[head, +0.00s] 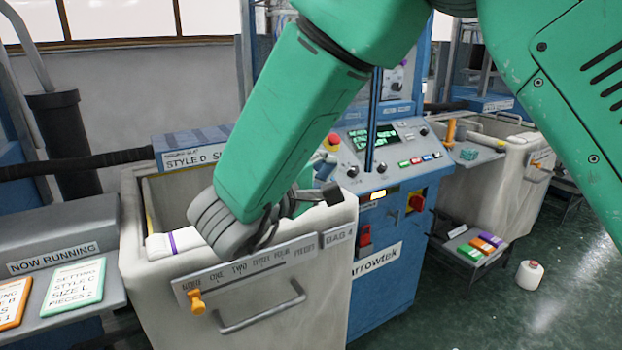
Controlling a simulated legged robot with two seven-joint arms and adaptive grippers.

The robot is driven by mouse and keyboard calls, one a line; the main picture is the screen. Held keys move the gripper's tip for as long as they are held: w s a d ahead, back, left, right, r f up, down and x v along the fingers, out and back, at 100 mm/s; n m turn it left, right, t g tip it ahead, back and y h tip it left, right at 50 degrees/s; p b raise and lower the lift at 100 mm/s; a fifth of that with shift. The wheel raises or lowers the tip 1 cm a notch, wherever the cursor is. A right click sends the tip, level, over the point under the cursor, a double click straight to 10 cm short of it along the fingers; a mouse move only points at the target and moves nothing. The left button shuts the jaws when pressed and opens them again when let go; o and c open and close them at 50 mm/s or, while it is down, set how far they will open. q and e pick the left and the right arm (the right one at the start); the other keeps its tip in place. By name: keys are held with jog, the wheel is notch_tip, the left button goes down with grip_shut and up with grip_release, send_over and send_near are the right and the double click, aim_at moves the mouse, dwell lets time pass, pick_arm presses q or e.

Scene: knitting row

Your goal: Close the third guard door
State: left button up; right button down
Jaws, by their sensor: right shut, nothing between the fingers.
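A blue knitting machine (385,290) stands in the middle, with a lit control panel (380,140) and an "arrowtek" label. A thin upright blue edge (375,118) rises in front of the panel; it may be a guard door seen edge-on, but I cannot tell. No door marked as third can be made out, and my arm hides much of the machine's upper part. My right gripper (318,195) is shut and empty, over the bin's rim in front of the machine. My left gripper is out of view.
A pale bin (330,270) labelled "BAG 4" has a handle and an orange peg on its front. A "NOW RUNNING" shelf (50,255) with cards is at left. Another bin (490,180) stands at right. A white cone (529,276) lies on the green floor, clear at lower right.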

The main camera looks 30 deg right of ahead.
aim_at(363, 159)
jog(key=d, duration=0.2)
jog(key=s+d, duration=0.1)
jog(key=d, duration=0.1)
jog(key=shift+d, duration=0.2)
jog(key=shift+d+f, duration=0.1)
jog(key=shift+d, duration=0.35)
jog(key=shift+a, duration=0.1)
